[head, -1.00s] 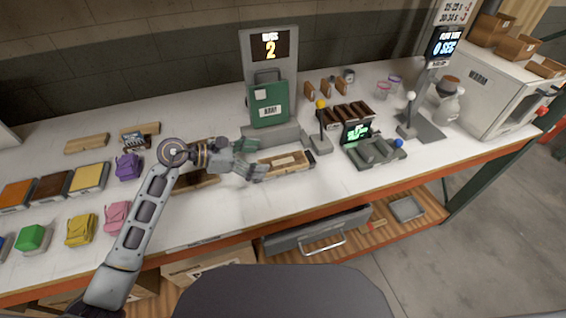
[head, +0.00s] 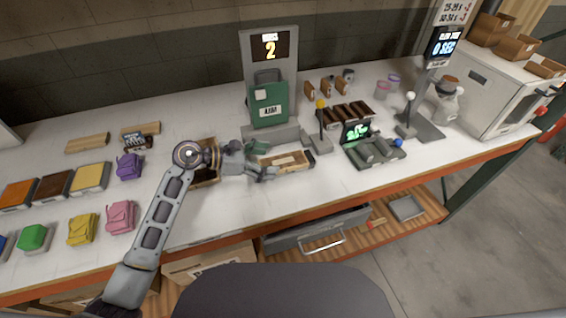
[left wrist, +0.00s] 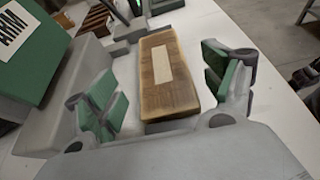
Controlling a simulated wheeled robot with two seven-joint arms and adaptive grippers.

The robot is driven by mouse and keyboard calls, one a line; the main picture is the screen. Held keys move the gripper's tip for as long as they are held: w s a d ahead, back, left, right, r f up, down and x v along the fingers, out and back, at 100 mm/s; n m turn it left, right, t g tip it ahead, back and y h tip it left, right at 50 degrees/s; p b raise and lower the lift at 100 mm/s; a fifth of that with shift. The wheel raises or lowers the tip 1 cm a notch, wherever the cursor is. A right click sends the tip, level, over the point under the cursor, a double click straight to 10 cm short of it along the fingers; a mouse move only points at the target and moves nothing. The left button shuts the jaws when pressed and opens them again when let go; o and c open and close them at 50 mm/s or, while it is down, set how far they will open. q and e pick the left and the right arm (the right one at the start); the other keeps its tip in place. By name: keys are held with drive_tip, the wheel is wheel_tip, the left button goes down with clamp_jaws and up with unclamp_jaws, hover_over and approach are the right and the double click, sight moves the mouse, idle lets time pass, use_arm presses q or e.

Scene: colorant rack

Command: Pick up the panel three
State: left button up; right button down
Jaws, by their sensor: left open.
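A brown wooden panel (head: 283,163) with a pale strip label lies on the table in front of the grey and green machine. No number can be read on it, so I cannot tell for sure that it is panel three. My left gripper (head: 266,160) is at the panel's left end. In the left wrist view the panel (left wrist: 168,78) lies ahead, between the two green-padded fingers of the open gripper (left wrist: 166,92). There is a gap on each side, and the fingers do not visibly touch it. The right gripper is out of view.
The machine with a green box (head: 268,105) stands just behind the panel. A yellow-knobbed lever (head: 321,125) and a screen device (head: 372,150) are to the right. Colored bags and panels fill the left.

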sight(279, 162)
use_arm(q)
drive_tip(key=shift+x, duration=1)
drive_tip(key=shift+d+f, duration=0.4)
drive_tip(key=shift+f, duration=0.05)
drive_tip(key=shift+w+d+f+p, duration=0.1)
drive_tip(key=shift+w+d+p, duration=0.05)
drive_tip(key=shift+d+p, duration=0.15)
drive_tip(key=shift+a, duration=0.1)
drive_tip(key=c, duration=1.2)
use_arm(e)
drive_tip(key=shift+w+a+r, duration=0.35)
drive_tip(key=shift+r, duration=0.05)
